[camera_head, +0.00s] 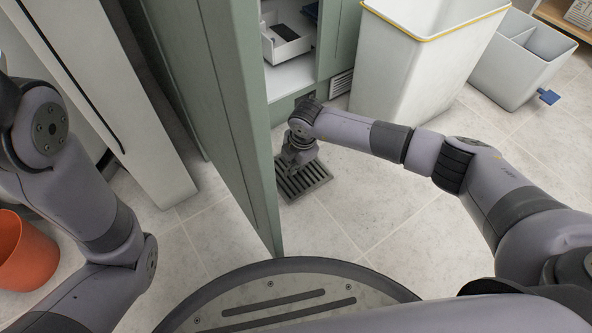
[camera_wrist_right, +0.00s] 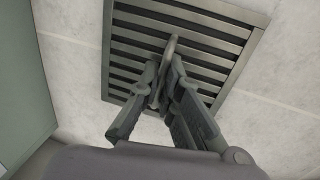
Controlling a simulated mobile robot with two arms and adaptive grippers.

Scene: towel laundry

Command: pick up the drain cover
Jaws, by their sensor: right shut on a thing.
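The drain cover (camera_head: 303,181) is a dark grey square grate with parallel slots, low over the pale floor tiles beside the open green door. My right gripper (camera_head: 297,160) is directly above it. In the right wrist view the drain cover (camera_wrist_right: 225,28) fills the upper middle, and a raised handle (camera_wrist_right: 170,50) stands up from it. My right gripper (camera_wrist_right: 163,88) is shut on this handle, with a finger on each side. I cannot tell whether the cover touches the floor. My left arm is at the left of the head view, with its gripper out of frame.
The green cabinet door (camera_head: 222,110) stands open just left of the cover. A white tray (camera_head: 285,40) sits in the cabinet. A white bin (camera_head: 415,60) and a divided bin (camera_head: 522,60) stand at the upper right. An orange bucket (camera_head: 28,252) is at far left. Floor right of the cover is clear.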

